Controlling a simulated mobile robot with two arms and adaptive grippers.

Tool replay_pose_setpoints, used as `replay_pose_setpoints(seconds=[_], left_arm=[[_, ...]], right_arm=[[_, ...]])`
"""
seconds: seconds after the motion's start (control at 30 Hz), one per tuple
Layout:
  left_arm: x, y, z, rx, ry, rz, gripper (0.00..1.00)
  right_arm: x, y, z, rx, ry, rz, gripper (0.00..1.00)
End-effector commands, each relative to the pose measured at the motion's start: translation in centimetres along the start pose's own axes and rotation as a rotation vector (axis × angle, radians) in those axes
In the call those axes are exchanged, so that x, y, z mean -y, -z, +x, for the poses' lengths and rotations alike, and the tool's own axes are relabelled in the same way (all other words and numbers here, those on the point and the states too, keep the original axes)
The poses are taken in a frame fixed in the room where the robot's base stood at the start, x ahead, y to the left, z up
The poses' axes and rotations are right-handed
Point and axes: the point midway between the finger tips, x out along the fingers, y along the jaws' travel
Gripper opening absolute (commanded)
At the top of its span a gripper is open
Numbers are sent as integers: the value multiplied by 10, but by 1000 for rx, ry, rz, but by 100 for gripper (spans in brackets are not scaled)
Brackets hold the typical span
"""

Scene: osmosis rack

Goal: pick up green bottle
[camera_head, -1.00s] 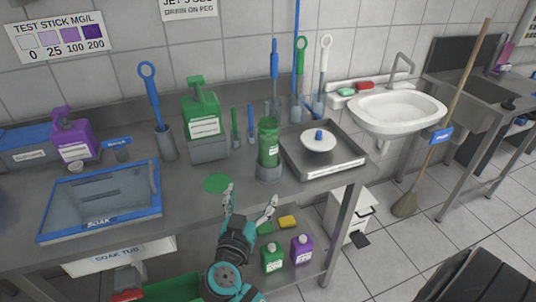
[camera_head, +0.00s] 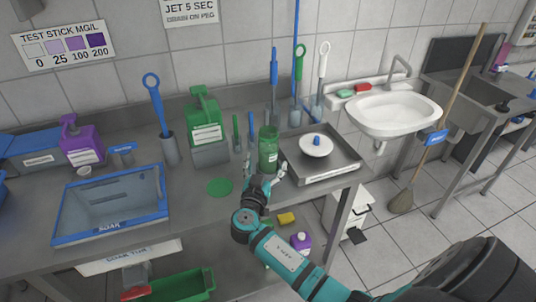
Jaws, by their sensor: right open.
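A slim green bottle (camera_head: 268,146) with a pale label stands upright near the front edge of the steel counter. My right gripper (camera_head: 264,167) is open, low at the front of the bottle, with one finger to its left and one to its right. I cannot tell whether the fingers touch it. The gripper hides the bottle's base and the grey holder under it. A larger green jug (camera_head: 206,122) with a handle stands behind and to the left. My left gripper is not in view.
A steel tray (camera_head: 343,167) with a white round lidded dish is close on the right. A blue-rimmed soak tub (camera_head: 160,207) and a flat green disc (camera_head: 219,187) lie to the left. Brushes stand behind the bottle. A white sink (camera_head: 395,110) is further right.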

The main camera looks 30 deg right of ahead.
Motion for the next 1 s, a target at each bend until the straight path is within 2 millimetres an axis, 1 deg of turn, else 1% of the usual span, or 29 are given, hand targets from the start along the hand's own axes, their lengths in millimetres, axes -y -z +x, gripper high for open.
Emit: replay_pose_setpoints(seconds=[0.03,0.1,0.2,0.47,0.57,0.9,0.93,1.0], left_arm=[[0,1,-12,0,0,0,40],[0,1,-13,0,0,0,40],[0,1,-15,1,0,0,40],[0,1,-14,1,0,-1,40],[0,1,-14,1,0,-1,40],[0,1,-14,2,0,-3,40],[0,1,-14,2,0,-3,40],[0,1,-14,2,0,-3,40]], right_arm=[[-1,7,9,-1,0,-3,84],[0,4,18,-1,1,-3,84],[0,2,26,1,1,-2,84],[0,0,29,1,1,1,84],[0,0,29,1,2,1,73],[0,0,28,1,1,0,28],[0,0,28,1,2,0,25],[0,0,28,1,1,0,25]])
